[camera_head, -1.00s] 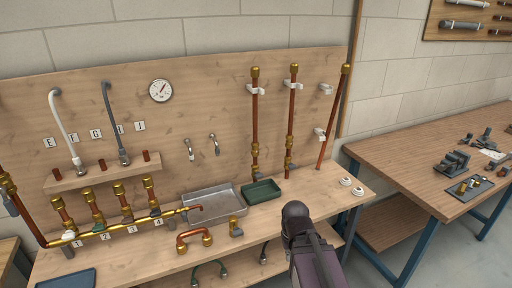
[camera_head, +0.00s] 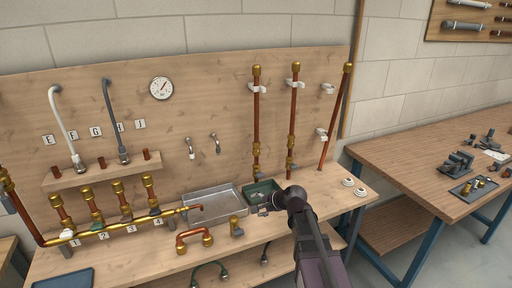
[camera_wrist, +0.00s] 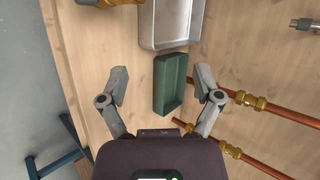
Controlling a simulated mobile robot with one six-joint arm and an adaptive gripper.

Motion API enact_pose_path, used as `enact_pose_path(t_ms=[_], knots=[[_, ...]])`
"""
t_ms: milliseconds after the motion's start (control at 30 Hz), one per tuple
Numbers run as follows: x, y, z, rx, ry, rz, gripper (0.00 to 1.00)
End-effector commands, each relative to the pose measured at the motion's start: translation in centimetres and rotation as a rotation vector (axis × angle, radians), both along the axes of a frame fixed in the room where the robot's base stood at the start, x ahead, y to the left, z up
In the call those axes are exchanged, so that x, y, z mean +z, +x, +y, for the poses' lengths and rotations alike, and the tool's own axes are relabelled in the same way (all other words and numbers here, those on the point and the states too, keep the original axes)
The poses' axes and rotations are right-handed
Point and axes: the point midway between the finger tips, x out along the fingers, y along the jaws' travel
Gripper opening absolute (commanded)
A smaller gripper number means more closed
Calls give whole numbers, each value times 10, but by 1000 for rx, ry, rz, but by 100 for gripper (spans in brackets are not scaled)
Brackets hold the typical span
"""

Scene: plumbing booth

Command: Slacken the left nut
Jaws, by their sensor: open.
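Several brass nuts are in view, and I cannot tell which one is the left nut. A bent copper pipe (camera_head: 194,235) on the bench front has a left brass nut (camera_head: 181,249) and a right brass nut (camera_head: 207,240). Upright copper pipes stand against the board, the left one with a lower brass nut (camera_head: 256,151). Pipes with a brass nut (camera_wrist: 250,101) also show at the right of the wrist view. My gripper (camera_wrist: 162,72) is open and empty, above the green tray (camera_wrist: 160,88); in the head view it is over that tray.
A grey metal tray (camera_head: 213,202) lies left of the green tray. A brass manifold (camera_head: 110,230) with several risers stands at the left. White rings (camera_head: 348,182) lie on the bench's right end.

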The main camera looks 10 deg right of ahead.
Motion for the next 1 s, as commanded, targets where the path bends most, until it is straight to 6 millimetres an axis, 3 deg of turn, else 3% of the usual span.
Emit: enact_pose_path(t_ms=[33, 267, 500, 733, 1000], knots=[[5, 19, 1, -65, 87, -2, 83], [42, 83, -6, -374, 548, 29, 83], [72, 141, -36, -655, 1051, 113, 83], [85, 169, -63, -811, 1373, 191, 83], [87, 174, -69, -845, 1450, 211, 83]])
